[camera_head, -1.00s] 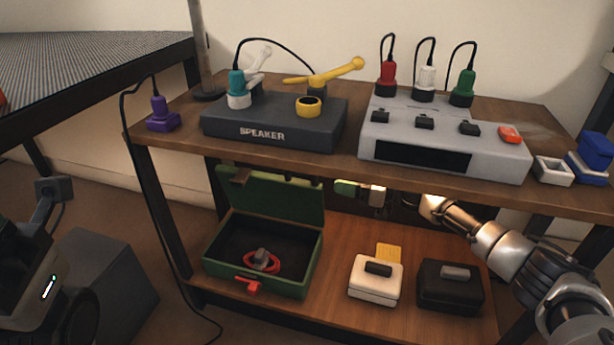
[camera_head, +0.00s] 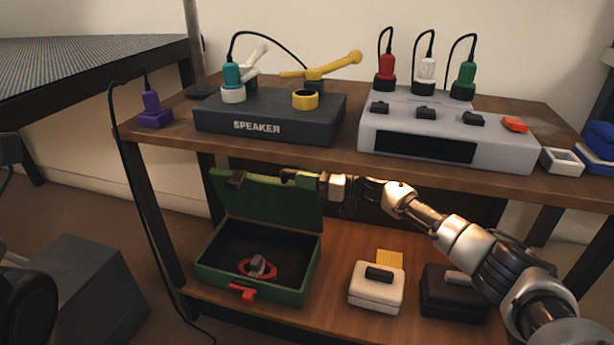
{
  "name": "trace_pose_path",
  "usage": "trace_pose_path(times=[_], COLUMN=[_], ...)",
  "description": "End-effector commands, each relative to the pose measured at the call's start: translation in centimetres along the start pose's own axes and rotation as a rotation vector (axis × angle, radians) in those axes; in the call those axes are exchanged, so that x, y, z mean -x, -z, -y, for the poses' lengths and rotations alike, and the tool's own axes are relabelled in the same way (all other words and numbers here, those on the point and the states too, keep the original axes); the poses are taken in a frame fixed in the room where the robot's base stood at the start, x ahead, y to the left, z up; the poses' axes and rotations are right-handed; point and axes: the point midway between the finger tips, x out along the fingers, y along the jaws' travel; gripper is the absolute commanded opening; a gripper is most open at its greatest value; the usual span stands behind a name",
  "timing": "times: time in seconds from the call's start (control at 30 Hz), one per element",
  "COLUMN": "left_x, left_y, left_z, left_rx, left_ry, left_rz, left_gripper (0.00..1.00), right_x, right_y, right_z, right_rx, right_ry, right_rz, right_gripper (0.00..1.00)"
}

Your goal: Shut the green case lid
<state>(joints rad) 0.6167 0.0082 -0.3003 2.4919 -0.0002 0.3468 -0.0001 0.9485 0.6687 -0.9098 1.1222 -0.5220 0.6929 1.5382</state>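The green case (camera_head: 270,292) sits on the lower wooden shelf, at its left. Its lid (camera_head: 265,205) stands open, raised at the back of the case and leaning slightly back. A red latch (camera_head: 242,292) is on the front. Inside the dark interior lie a red ring-shaped cord and a small grey piece (camera_head: 258,268). My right gripper (camera_head: 303,179) reaches in from the right under the upper shelf, at the lid's upper right edge. I cannot tell whether it touches the lid or how its fingers are set. My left gripper is not in view.
A white case (camera_head: 376,292) and a black case (camera_head: 440,300) stand right of the green case; my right arm passes above them. The upper shelf, with a speaker box (camera_head: 270,120) and a grey plug unit (camera_head: 450,140), overhangs closely. A black cable hangs at the left.

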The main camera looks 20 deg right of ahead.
Motion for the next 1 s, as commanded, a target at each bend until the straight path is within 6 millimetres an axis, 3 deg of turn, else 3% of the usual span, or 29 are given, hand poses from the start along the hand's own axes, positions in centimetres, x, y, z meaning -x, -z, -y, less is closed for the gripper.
trace_pose_path(times=[0.03, 0.17, 0.57, 0.77, 1.0], left_x=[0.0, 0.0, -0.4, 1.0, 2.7], left_y=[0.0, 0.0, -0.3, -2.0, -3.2], left_z=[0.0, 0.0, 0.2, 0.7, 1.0], left_rx=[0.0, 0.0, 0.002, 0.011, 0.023], left_ry=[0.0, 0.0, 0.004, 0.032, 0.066], left_rz=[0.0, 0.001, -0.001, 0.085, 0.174], left_gripper=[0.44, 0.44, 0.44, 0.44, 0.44], right_x=[0.0, 0.0, 0.0, 0.0, 0.0], right_y=[0.0, 0.0, -0.1, -0.4, -2.5], right_z=[0.0, 0.0, 0.9, 3.3, 7.8], right_rx=[0.0, 0.0, 0.028, 0.123, 0.323], right_ry=[0.0, 0.0, 0.001, 0.003, 0.003], right_rz=[0.0, 0.0, 0.002, 0.003, 0.005], right_gripper=[0.2, 0.0, 0.0, 0.0, 0.0])
